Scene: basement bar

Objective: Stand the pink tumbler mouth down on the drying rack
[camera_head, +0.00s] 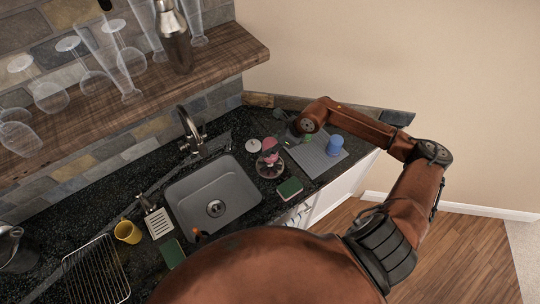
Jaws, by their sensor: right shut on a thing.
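The pink tumbler (269,144) is in the middle of the head view, above or at a round dark fitting (269,169) right of the sink. My right gripper (275,148) is shut on it; the fingers are small and partly hidden, and I cannot tell which way its mouth faces. A wire rack (92,272) stands at the lower left and looks empty. A grey ridged draining board (318,164) lies to the right of the pink tumbler. My left gripper is not in view.
A blue tumbler (335,144) stands on the ridged board. The sink (212,198) with its tap (190,130) lies between the pink tumbler and the wire rack. A yellow cup (128,232) and green sponge (290,188) are on the counter.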

